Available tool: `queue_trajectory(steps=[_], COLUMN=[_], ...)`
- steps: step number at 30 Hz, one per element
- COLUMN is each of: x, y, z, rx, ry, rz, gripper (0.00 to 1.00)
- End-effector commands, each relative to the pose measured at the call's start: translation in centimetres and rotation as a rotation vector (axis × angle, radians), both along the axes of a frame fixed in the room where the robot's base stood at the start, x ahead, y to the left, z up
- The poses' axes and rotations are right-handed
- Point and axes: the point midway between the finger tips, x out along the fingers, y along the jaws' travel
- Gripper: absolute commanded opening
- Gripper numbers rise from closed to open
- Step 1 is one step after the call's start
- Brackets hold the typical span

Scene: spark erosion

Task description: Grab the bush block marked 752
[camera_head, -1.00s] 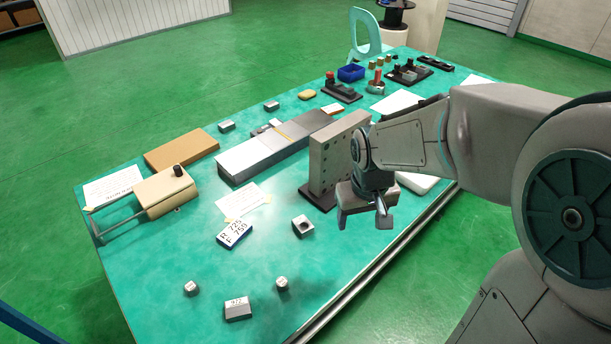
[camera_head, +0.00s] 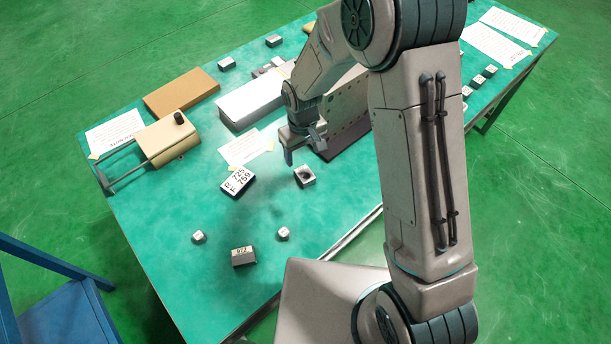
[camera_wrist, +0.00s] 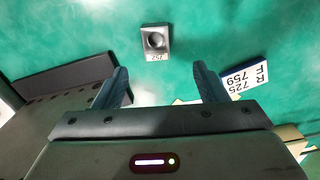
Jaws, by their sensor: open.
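My gripper (camera_head: 304,146) is open and empty, above the table just behind this block. In the wrist view, my two fingers (camera_wrist: 160,70) are spread wide, with the block between their lines and not touching them.
A plate reading 725 and 759 (camera_head: 238,182) lies left of the block; it also shows in the wrist view (camera_wrist: 245,76). A larger marked block (camera_head: 243,256) and two small blocks (camera_head: 199,237) (camera_head: 283,233) lie nearer. An upright holed plate (camera_head: 345,112) stands close right of my gripper.

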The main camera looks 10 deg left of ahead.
Motion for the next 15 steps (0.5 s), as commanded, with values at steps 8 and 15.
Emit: queue_trajectory(steps=[8,15], x=[0.1,0.3], y=[-0.1,-0.4], z=[-5.3,-6.8], rx=[-0.001,-0.001], ry=[0.001,0.002], rz=[-0.002,-0.005], gripper=[0.65,0.65])
